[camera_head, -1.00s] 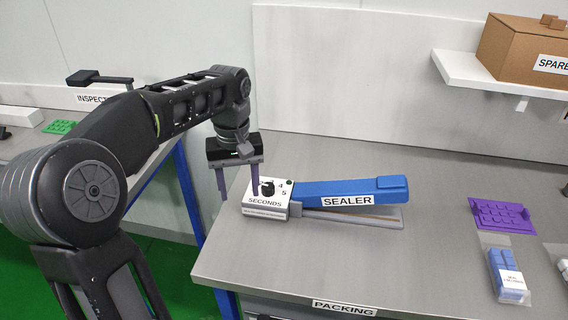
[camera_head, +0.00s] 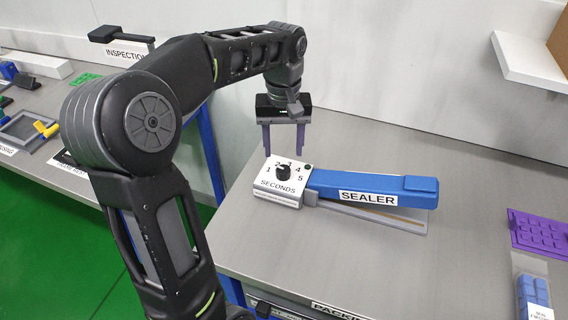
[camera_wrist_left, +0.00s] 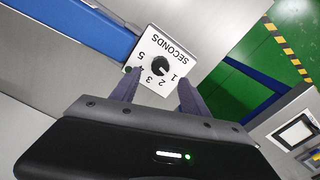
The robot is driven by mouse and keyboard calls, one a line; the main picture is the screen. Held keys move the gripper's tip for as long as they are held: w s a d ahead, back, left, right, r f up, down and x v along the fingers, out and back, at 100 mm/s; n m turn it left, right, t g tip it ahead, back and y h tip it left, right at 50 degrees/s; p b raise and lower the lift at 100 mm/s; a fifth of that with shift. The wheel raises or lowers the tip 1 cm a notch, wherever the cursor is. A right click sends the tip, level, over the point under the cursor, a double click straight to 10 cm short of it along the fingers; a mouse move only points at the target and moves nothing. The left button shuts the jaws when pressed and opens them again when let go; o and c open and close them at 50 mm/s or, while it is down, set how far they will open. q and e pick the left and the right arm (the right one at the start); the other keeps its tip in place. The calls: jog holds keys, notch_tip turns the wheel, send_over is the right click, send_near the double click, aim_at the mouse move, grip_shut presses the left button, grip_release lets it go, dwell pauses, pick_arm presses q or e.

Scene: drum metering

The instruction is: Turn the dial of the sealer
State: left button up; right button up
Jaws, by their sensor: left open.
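The sealer (camera_head: 370,187) is a blue-armed device lying on the grey bench. Its white control box (camera_head: 262,187) at the left end reads SECONDS, with numbers 1 to 5 around a black dial (camera_head: 283,172). The dial also shows in the left wrist view (camera_wrist_left: 159,66); its exact setting is too small to tell. My left gripper (camera_head: 283,149) is open and points down, above and behind the dial. In the left wrist view its two purple fingers (camera_wrist_left: 158,80) spread to either side of the dial, apart from it. My right gripper is not in view.
The packing bench (camera_head: 400,265) is clear around the sealer. A purple tray (camera_head: 540,232) and a bagged blue item (camera_head: 533,298) lie at its right. A white shelf (camera_head: 535,72) is at upper right. The inspection bench (camera_head: 80,88) stands at left, across a green floor gap.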

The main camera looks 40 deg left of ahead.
aim_at(283, 169)
pick_arm(q)
notch_tip(283, 169, down, 7)
jog(key=shift+r, duration=0.2)
grip_shut()
dwell(0.7)
